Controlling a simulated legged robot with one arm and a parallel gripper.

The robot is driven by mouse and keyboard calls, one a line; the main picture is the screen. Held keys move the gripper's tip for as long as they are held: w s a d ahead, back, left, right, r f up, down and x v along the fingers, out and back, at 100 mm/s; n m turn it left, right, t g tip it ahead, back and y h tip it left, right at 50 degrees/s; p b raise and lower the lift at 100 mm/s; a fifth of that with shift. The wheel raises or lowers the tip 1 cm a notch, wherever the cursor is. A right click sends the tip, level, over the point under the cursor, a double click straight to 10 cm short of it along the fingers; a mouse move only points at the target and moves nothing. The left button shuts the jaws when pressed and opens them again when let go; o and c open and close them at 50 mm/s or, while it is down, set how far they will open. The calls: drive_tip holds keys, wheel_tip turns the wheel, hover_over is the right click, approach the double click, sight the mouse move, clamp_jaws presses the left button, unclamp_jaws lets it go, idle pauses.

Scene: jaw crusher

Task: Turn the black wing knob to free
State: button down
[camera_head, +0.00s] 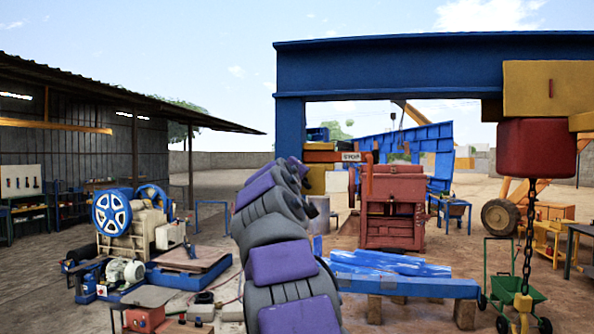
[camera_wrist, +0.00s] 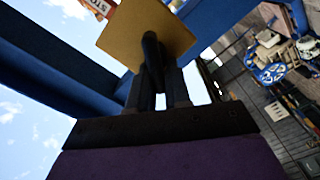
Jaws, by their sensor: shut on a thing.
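The black wing knob (camera_wrist: 151,50) stands on a yellow plate (camera_wrist: 125,38) in the wrist view and looks narrow, seen nearly edge-on. My gripper (camera_wrist: 156,75) reaches up to it from below, with one dark finger on each side. The fingers are shut on the knob, and its lower part lies between them. The contact itself is dark and hard to make out. In the head view my arm stretches forward to a yellow box (camera_head: 316,180) by the blue frame. There my arm hides the knob and my gripper.
An orange STOP arm (camera_head: 325,156) sits beside the yellow box, and its sign also shows in the wrist view (camera_wrist: 101,6). A blue gantry (camera_head: 420,72) rises overhead. A red crusher (camera_head: 393,205) stands to the right, with blue beams (camera_head: 400,285) on blocks in front.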

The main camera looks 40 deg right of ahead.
drive_tip(key=shift+w+f+n+p, duration=0.1)
drive_tip(key=shift+f+n+p, duration=0.25)
drive_tip(key=shift+n+p, duration=0.75)
drive_tip(key=shift+w+f+n+p, duration=0.1)
drive_tip(key=shift+f+n+p, duration=0.45)
drive_tip(key=shift+n, duration=0.8)
drive_tip(key=shift+f+n+p, duration=0.2)
drive_tip(key=shift+n+p, duration=0.8)
drive_tip(key=shift+n, duration=0.25)
drive_tip(key=c, duration=1.5)
unclamp_jaws()
drive_tip(key=o, duration=0.3)
drive_tip(key=shift+a+r, duration=0.2)
drive_tip(key=shift+o, duration=0.2)
drive_tip(key=shift+r, duration=0.15)
drive_tip(key=b+v, duration=0.2)
drive_tip(key=v, duration=1.5)
drive_tip(key=shift+a+b, duration=0.2)
drive_tip(key=shift+b, duration=0.1)
